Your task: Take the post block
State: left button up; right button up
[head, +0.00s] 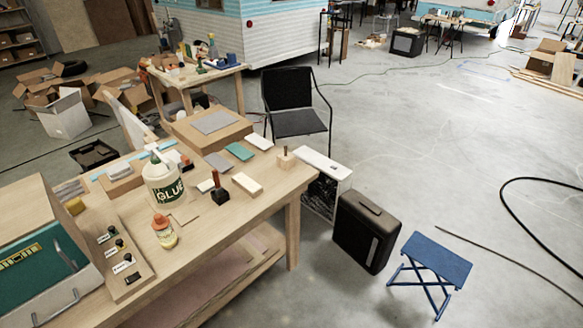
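A small light wooden block with a short dark upright post (286,159) stands near the far right corner of the wooden workbench (262,205). It looks like the post block. A dark block with a reddish upright piece (220,190) stands further left on the same bench; I cannot tell whether it is also a post block. Both stand upright on the bench top with nothing holding them. Neither of my grippers is in view.
A glue jug (164,180), a small glue bottle (164,232) and a cream block (247,183) share the bench. A black suitcase-like box (366,232), a blue folding stool (431,262) and a black chair (295,105) stand around its right side. The floor further right is mostly clear.

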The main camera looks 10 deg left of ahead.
aim_at(285, 163)
jog(key=u, duration=0.65)
jog(key=k, duration=0.15)
jog(key=z, duration=2)
jog(key=i, duration=2.15)
jog(key=u, duration=1.3)
jog(key=i, duration=0.7)
jog(key=u, duration=0.8)
